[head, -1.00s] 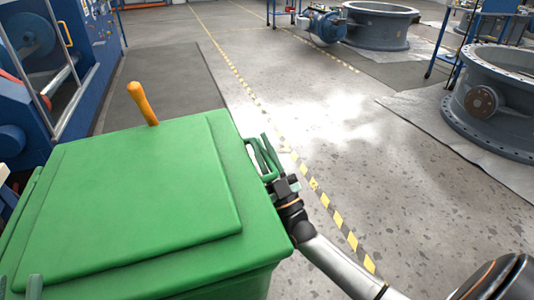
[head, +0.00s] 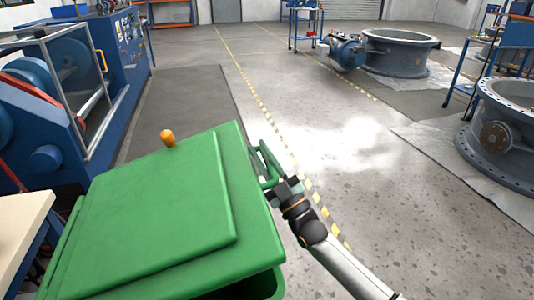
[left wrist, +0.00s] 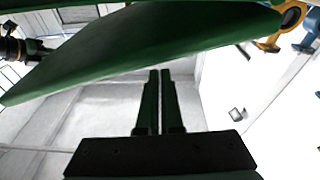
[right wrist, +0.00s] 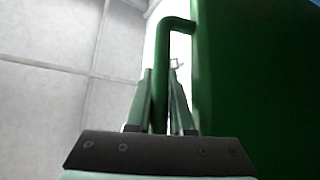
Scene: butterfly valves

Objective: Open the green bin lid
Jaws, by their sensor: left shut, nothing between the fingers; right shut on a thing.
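The green bin lid (head: 165,210) is raised and tilted in the head view. A dark gap shows between its near edge and the green bin body (head: 262,284) below. My right gripper (head: 272,184) is at the lid's right side, shut on the green handle (head: 262,160). In the right wrist view the handle bar (right wrist: 161,75) runs between the fingers (right wrist: 162,98), beside a green panel. My left gripper (left wrist: 160,100) is shut and empty, seen only in its own wrist view. A green panel (left wrist: 150,45), seemingly the lid, spans above its fingertips; I cannot tell whether they touch.
A blue machine (head: 60,100) stands at the left, and a pale-topped table (head: 22,232) is at the lower left. Large grey valve rings (head: 398,52) stand at the far right. The floor right of the bin is clear.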

